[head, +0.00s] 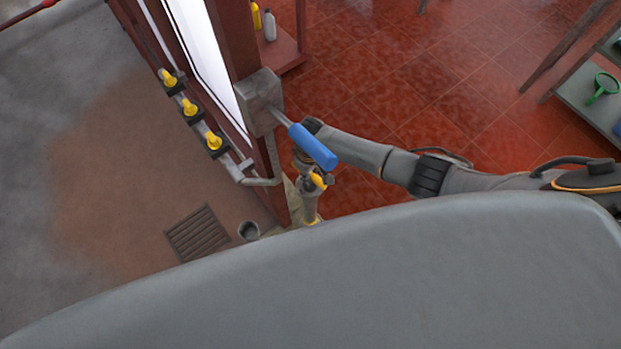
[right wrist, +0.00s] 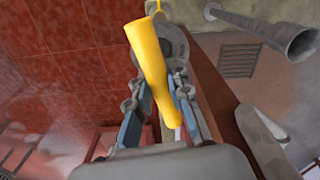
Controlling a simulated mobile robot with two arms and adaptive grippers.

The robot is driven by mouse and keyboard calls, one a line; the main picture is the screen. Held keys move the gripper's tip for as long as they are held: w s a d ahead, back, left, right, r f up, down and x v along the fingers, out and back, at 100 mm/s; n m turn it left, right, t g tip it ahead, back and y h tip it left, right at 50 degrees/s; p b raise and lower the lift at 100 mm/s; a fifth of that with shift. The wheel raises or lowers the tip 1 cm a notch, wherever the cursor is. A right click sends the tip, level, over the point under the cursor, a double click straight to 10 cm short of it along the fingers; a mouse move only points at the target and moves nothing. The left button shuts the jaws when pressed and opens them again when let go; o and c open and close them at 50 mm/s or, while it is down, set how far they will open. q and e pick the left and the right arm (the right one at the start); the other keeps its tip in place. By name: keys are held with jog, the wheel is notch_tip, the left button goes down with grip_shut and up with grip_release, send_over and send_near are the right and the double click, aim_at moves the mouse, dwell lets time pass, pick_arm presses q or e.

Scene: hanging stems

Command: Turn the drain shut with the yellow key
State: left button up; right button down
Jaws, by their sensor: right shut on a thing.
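My right gripper (head: 312,181) hangs below a blue lever handle in the head view. In the right wrist view its two fingers (right wrist: 165,118) are shut on a yellow key (right wrist: 150,65), which stands tilted between them. In the head view a little of the yellow key (head: 319,181) shows at the gripper. A smaller yellow part (right wrist: 150,6) shows past the key at the top of the right wrist view. I cannot tell whether the key touches a drain fitting. My left gripper is not in view.
A blue lever handle (head: 313,146) sticks out from a grey box (head: 259,100) on a red post, close to my right gripper. Several yellow valves (head: 190,107) line a pipe at left. A floor grate (head: 197,233) and a grey open pipe end (head: 249,230) are below.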

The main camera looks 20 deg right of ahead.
dwell(0.3)
jog(key=n, duration=0.4)
jog(key=shift+n, duration=0.4)
jog(key=n+b, duration=0.1)
jog(key=n, duration=0.3)
jog(key=shift+n, duration=0.4)
jog(key=n, duration=0.3)
jog(key=shift+d+b, duration=0.1)
jog(key=shift+b, duration=0.25)
jog(key=shift+n, duration=0.9)
